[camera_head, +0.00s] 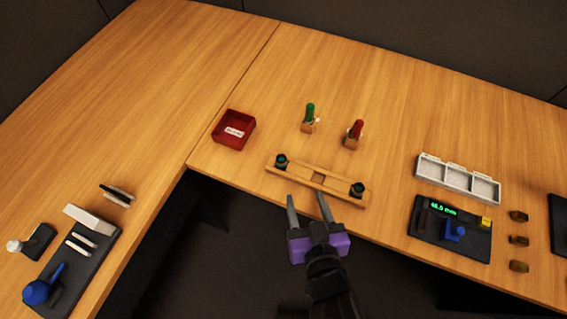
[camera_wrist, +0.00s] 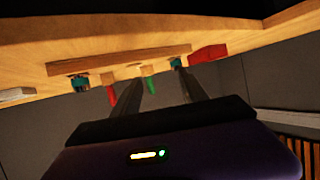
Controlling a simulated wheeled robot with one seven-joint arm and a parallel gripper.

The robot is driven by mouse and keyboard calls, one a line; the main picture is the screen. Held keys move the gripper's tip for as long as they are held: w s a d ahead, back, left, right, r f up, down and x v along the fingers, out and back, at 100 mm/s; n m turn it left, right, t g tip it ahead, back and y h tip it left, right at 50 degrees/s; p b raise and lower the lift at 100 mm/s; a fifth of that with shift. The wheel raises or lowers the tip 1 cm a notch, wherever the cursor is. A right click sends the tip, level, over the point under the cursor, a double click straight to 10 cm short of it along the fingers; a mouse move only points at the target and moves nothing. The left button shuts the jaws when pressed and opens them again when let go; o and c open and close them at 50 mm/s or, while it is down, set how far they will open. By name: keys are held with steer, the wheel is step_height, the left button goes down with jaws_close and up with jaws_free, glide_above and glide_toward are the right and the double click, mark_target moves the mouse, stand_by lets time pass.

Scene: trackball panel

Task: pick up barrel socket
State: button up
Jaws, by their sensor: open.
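Two short dark cylinders with teal bands stand at the ends of a wooden rack, one at the left end (camera_head: 281,161) and one at the right end (camera_head: 357,189). They look like the barrel sockets, but I cannot tell which one the task means. Both also show in the wrist view, one at the left (camera_wrist: 80,83) and one nearer the middle (camera_wrist: 176,63). My gripper (camera_head: 305,194) is open and empty. Its fingertips are just in front of the rack (camera_head: 319,178), between the two cylinders in the picture and apart from both.
A red bin (camera_head: 234,130) stands left of the rack. Behind the rack are a green-handled tool (camera_head: 309,112) and a red-handled tool (camera_head: 356,129) on wooden blocks. A white tray (camera_head: 458,179) and a black gauge pad (camera_head: 430,228) lie right. Bare tabletop extends behind.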

glide_toward(281, 156)
steer(key=shift+w+a+b, duration=0.2)
steer(key=shift+w, duration=0.4)
steer(key=shift+w+a+b, duration=0.15)
steer(key=shift+w, duration=0.4)
steer(key=x, duration=0.2)
steer(key=shift+w+f, duration=0.2)
steer(key=shift+f+p+x, duration=0.15)
steer(key=shift+p+x, duration=0.15)
steer(key=shift+x, duration=0.9)
steer(key=shift+f+p+x, duration=0.2)
steer(key=shift+p+x, duration=0.05)
steer(key=shift+x, duration=1)
steer(key=shift+s, duration=0.15)
jaws_close()
